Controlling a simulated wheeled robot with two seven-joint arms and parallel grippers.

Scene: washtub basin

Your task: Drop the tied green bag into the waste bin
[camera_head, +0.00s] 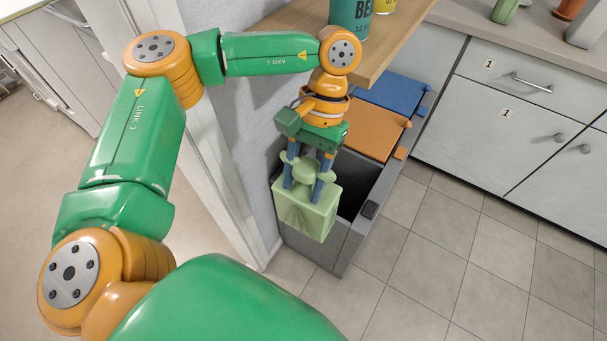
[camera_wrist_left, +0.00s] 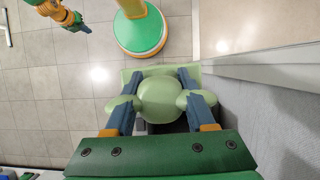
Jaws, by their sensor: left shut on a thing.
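The tied green bag (camera_head: 307,214) is pale green with a knotted top. My left gripper (camera_head: 308,185) points down with its two blue fingers shut on the bag's knot. In the left wrist view the bag (camera_wrist_left: 160,100) sits between the fingertips (camera_wrist_left: 162,103). The grey waste bin (camera_head: 358,229) stands on the floor below, with a dark open compartment. The bag hangs over the near left part of this opening and hides some of it; its exact height above the rim is hard to tell. My right gripper (camera_wrist_left: 74,20) is small at the top left of the left wrist view.
An orange lid (camera_head: 375,131) and a blue lid (camera_head: 393,94) cover compartments behind the open one. A wooden shelf (camera_head: 390,50) with a teal can (camera_head: 349,18) overhangs the bins. A wall edge (camera_head: 228,180) is close on the left. Tiled floor is free at right.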

